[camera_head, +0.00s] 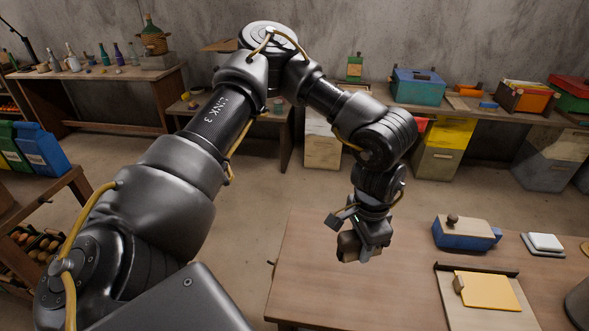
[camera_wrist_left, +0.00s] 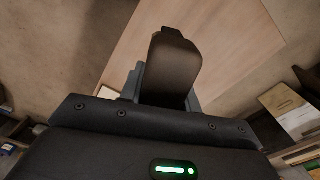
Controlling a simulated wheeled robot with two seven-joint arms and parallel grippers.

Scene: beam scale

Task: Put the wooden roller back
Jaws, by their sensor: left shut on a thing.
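My left gripper (camera_head: 362,250) is shut on a brown piece (camera_head: 347,247), which looks like the wooden roller. It is held above the left part of the wooden table (camera_head: 320,290), apart from the tabletop. In the left wrist view the roller (camera_wrist_left: 174,65) is a dark brown body with a rounded top and a small end stub, between the grey fingers. The fingers hide part of it. My right gripper is not in view.
On the table's right side are a blue box (camera_head: 460,237) with a wooden top and knob, a board with a yellow sheet (camera_head: 490,292), and a white block (camera_head: 543,242). The table's left and middle are bare. A shelf bench (camera_head: 100,73) stands far behind.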

